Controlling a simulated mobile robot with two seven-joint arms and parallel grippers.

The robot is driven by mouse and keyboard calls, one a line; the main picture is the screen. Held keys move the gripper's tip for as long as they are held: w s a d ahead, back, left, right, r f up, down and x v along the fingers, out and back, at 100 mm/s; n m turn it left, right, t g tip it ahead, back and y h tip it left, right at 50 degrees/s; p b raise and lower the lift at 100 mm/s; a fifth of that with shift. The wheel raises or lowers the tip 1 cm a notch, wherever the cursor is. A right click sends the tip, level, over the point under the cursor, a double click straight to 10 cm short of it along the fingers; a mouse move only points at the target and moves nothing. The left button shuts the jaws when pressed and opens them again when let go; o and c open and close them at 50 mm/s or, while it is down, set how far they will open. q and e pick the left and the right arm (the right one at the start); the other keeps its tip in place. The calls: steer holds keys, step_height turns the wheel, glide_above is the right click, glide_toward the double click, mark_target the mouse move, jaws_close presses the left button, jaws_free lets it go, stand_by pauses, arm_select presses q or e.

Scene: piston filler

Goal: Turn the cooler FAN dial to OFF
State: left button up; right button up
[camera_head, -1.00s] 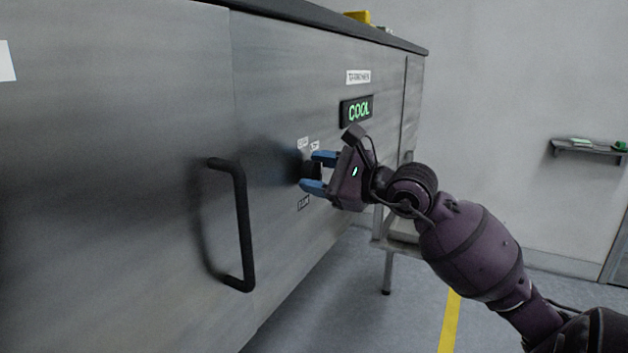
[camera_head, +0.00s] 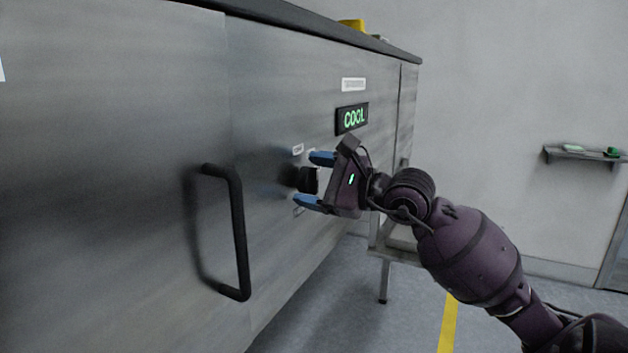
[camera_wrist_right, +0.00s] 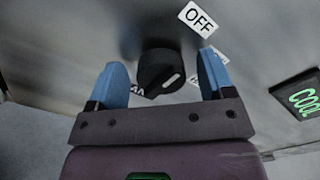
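The cooler FAN dial (camera_head: 309,180) is a round black knob on the steel front, below the green COOL display (camera_head: 351,118). In the right wrist view the dial (camera_wrist_right: 158,70) has a white mark toward its lower right. The OFF label (camera_wrist_right: 198,19) is above and right of it, and the mark does not point at it. A second label (camera_wrist_right: 221,56) is partly behind a finger, and one below is mostly hidden by the dial. My right gripper (camera_head: 303,179) is open, its blue fingers on either side of the dial with gaps visible. My left gripper is out of view.
A black bar handle (camera_head: 238,230) stands out from the steel front left of the dial. A dark countertop edge (camera_head: 300,22) runs above. A low metal stand (camera_head: 400,251) is behind my right arm. A small wall shelf (camera_head: 582,155) is at the far right.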

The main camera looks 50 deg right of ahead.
steer(key=v, duration=1)
steer(key=shift+s+d, duration=0.15)
steer(key=shift+s, duration=0.2)
steer(key=shift+r, duration=0.1)
stand_by(0.5)
